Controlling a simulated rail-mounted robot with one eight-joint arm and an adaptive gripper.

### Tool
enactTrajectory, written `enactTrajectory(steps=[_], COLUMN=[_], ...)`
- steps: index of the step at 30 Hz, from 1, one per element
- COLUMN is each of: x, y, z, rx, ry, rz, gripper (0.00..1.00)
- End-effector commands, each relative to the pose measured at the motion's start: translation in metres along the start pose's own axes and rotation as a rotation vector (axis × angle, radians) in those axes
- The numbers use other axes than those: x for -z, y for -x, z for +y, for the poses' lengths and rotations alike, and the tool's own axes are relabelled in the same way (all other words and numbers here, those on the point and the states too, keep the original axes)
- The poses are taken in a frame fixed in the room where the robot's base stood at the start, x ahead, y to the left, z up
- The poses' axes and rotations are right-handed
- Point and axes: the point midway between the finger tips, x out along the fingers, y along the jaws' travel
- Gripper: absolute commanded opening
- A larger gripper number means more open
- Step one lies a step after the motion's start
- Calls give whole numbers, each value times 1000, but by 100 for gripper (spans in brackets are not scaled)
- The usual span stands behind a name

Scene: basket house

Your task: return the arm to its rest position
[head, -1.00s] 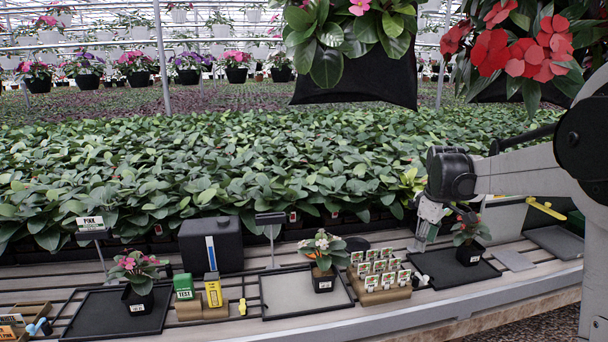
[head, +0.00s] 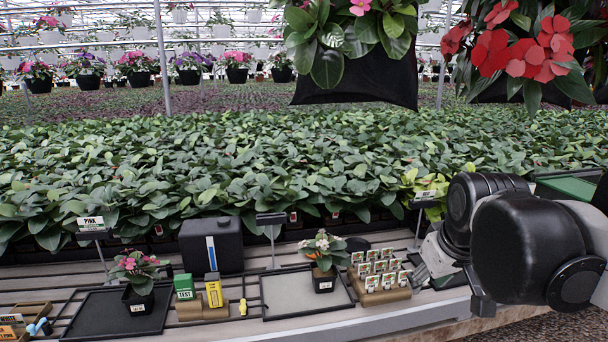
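My arm fills the right side of the head view, folded over the right end of the bench. My gripper (head: 482,303) points down at the bench's front edge; only a dark finger part shows, and I cannot tell whether it is open or shut. The right tray and the red-flowered pot there are mostly or wholly hidden behind my arm. A pink-flowered pot (head: 137,281) stands upright on the left dark tray (head: 95,317). A white-flowered pot (head: 323,268) stands upright on the middle grey tray (head: 285,292).
The slatted bench (head: 340,322) also holds a dark box (head: 211,246), green and yellow test boxes (head: 213,291) and a block of plant labels (head: 379,275). Sign stands (head: 271,220) rise behind. Dense green plants (head: 220,170) fill the back. Hanging baskets (head: 355,70) come low overhead.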

Motion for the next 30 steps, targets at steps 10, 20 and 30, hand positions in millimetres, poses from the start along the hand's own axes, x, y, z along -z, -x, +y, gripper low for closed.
enactTrajectory(steps=[10,20,30], x=[-78,-109,-109], y=[11,8,8], z=[-42,-56,-56], rx=[1,9,9], ry=[-162,-236,-236], rz=[103,148,148], gripper=[33,33,33])
